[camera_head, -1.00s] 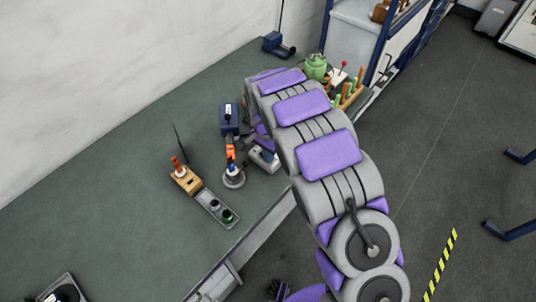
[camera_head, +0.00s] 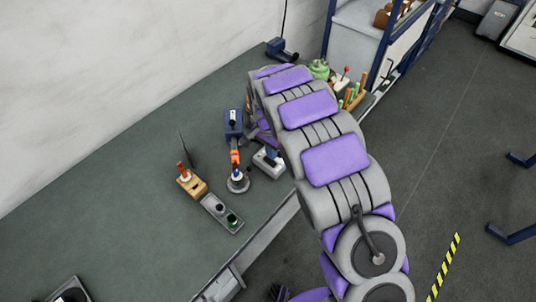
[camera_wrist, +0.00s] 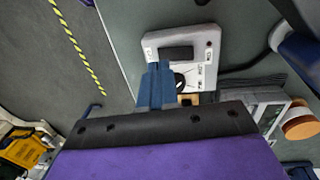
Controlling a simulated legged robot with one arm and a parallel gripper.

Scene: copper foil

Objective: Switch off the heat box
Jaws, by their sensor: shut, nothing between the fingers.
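A small white box, which looks like the heat box (camera_head: 265,164), stands on the green bench at the bench's right edge. In the wrist view the box (camera_wrist: 208,60) has a dark rectangular panel and a black round dial with markings. My gripper (camera_wrist: 158,68) has blue fingers that are shut and empty. They lie over the left part of the box and partly cover the area beside the dial. In the head view my gripper (camera_head: 270,155) shows at the box's top. I cannot tell whether the fingertips touch it. The dial's setting is too small to read.
Left of the box are a blue device (camera_head: 233,124), a round stand with an orange tool (camera_head: 237,180), a wooden block (camera_head: 192,184) and a grey tray (camera_head: 222,213). A green pot (camera_head: 318,69) stands behind my arm. The bench's front left is mostly clear.

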